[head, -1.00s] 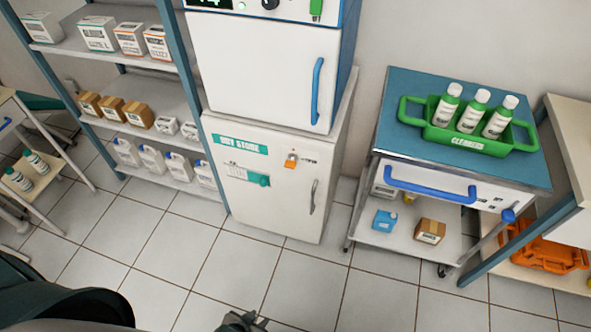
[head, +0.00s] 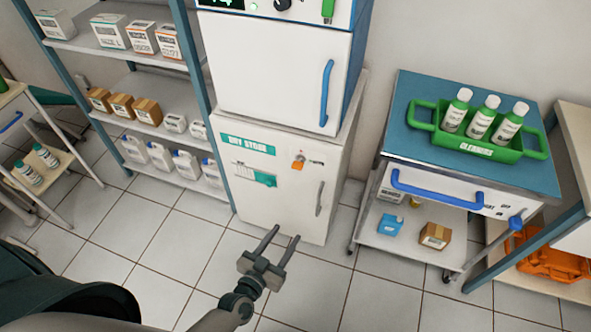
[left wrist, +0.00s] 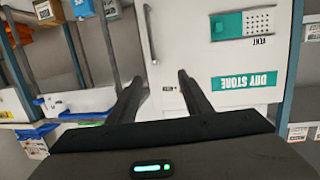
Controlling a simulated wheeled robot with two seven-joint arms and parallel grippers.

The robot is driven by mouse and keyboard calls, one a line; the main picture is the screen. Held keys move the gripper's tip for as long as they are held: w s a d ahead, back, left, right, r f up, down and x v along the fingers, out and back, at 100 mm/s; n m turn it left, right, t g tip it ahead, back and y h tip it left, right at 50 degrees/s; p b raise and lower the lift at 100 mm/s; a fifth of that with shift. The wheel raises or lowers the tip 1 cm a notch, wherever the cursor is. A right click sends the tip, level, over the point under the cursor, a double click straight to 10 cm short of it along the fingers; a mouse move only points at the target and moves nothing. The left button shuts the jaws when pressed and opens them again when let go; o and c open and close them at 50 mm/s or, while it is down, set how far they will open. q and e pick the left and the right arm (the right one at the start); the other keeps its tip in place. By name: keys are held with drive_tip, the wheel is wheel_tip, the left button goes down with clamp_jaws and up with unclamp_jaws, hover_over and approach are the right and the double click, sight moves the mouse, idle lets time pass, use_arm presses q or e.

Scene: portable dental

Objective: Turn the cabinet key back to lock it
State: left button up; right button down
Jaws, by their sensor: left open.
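The white DRY STORE cabinet (head: 262,205) stands on the floor under a taller white unit. Its orange key (head: 298,163) sits in the upper right of the door; it is too small to tell how it is turned. The cabinet's grey handle (head: 320,198) is lower right, and the door looks closed. My left gripper (head: 286,233) is open and empty, in front of the cabinet's lower part and apart from the key. My right gripper is not seen.
A trolley (head: 480,180) with a green bottle carrier (head: 475,150) and blue handle (head: 435,196) stands to the right. Shelves (head: 140,60) with boxes and jugs stand to the left. The tiled floor (head: 330,290) before the cabinet is clear.

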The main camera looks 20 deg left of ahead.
sight(296, 169)
use_arm(q)
drive_tip(key=w+a+r+n+t+y, duration=0.1)
drive_tip(key=w+a+r+t+y, duration=0.1)
drive_tip(key=r, duration=0.5)
drive_tip(key=shift+a+r+n, duration=0.35)
drive_tip(key=shift+a+n, duration=0.05)
drive_tip(key=shift+a, duration=0.1)
drive_tip(key=w, duration=1.7)
drive_tip(key=shift+w+d+f, duration=0.1)
drive_tip(key=shift+w+d, duration=0.05)
drive_tip(key=shift+d, duration=0.15)
drive_tip(key=c, duration=1.1)
